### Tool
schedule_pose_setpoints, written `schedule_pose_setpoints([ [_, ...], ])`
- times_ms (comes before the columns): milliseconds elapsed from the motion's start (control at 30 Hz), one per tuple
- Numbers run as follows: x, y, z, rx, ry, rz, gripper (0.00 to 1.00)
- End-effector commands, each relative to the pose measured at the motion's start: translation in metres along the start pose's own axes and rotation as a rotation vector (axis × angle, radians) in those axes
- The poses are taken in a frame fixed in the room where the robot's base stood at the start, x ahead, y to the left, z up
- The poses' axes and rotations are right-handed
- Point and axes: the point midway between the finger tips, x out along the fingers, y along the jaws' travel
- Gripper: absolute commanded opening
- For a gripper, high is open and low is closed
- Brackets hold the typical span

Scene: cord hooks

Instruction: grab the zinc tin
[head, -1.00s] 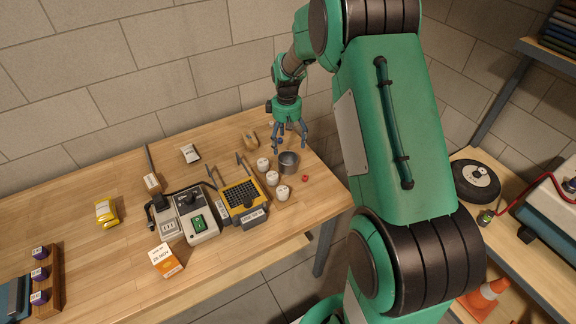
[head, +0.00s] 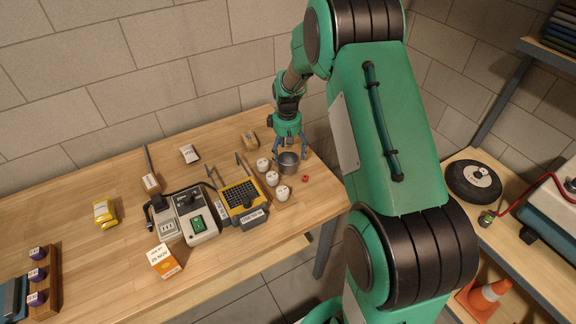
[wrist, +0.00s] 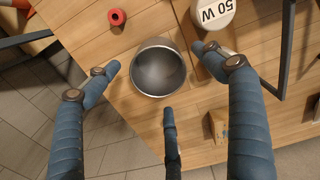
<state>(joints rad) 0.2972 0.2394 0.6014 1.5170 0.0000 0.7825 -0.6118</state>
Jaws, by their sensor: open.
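The zinc tin (head: 288,164) is a small grey round cup standing upright on the wooden table near its right end. In the wrist view the tin (wrist: 159,70) shows its open, empty top. My gripper (head: 290,150) is above the tin and pointing down. In the wrist view my gripper (wrist: 155,85) is open, with blue-grey fingers on the left and right of the tin and a third finger below it. The fingers appear apart from the tin.
White round pieces (head: 271,178) stand in a row just left of the tin; one (wrist: 214,12) is marked 50 W. A small red ring (head: 306,178) lies to its right. A yellow device (head: 243,198) and a grey box (head: 197,222) are further left. The table edge is close by.

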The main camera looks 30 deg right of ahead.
Motion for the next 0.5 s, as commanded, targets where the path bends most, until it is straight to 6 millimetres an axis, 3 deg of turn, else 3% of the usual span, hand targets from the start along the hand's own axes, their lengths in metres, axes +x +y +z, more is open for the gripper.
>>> schedule_pose_setpoints([
  [300,0.038,0.001,0.004,0.0,-0.002,-0.001,0.83],
  [500,0.044,0.001,0.003,0.0,-0.001,-0.001,0.83],
])
